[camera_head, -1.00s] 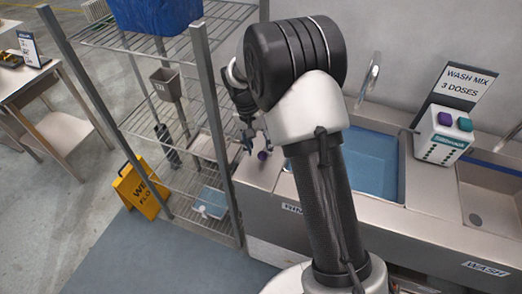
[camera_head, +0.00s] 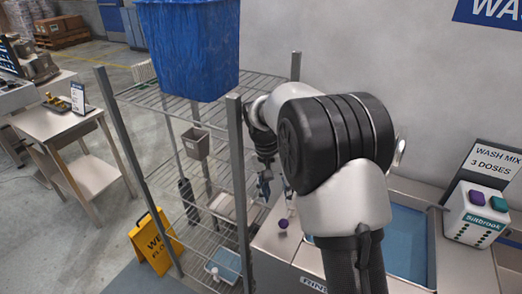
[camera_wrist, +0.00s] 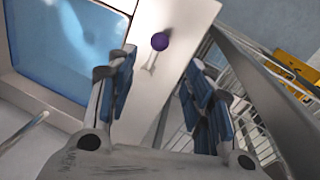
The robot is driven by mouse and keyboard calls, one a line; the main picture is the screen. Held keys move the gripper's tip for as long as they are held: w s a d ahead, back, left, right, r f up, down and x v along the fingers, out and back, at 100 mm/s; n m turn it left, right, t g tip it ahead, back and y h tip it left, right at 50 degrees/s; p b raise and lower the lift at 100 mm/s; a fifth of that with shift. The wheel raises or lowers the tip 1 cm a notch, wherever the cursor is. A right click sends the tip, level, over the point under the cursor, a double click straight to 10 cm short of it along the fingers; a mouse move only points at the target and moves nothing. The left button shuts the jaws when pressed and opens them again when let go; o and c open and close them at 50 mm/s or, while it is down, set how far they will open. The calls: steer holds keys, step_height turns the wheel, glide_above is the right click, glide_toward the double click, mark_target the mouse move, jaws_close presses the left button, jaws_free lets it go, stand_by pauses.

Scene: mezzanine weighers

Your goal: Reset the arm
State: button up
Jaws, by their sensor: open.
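My arm reaches over the left end of the sink counter. My gripper (camera_head: 268,185) points down and is seen partly behind my arm in the head view. In the wrist view my gripper (camera_wrist: 158,68) has its two blue-padded fingers wide apart, with nothing between them. A small purple-topped thing (camera_head: 283,224) with a pale stem is on the counter, below and apart from my gripper. Its purple top (camera_wrist: 160,41) shows beyond the fingertips in the wrist view.
A wire rack (camera_head: 235,145) stands close to the left of my gripper, with a blue bin (camera_head: 187,50) on top. The blue sink basin (camera_head: 408,240) and a dispenser (camera_head: 475,215) lie right. A yellow wet-floor sign (camera_head: 155,240) stands on the floor.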

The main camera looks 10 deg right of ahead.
steer(key=shift+r, duration=0.1)
steer(key=s+r+n+t+y, duration=0.1)
steer(key=s+r+n+t, duration=0.2)
steer(key=s+r, duration=1.15)
steer(key=s+f+n+t+y, duration=0.1)
steer(key=s+f+n+t, duration=0.1)
steer(key=s, duration=1.4)
steer(key=shift+d+t, duration=0.3)
steer(key=shift+s, duration=0.1)
steer(key=shift+c, duration=0.2)
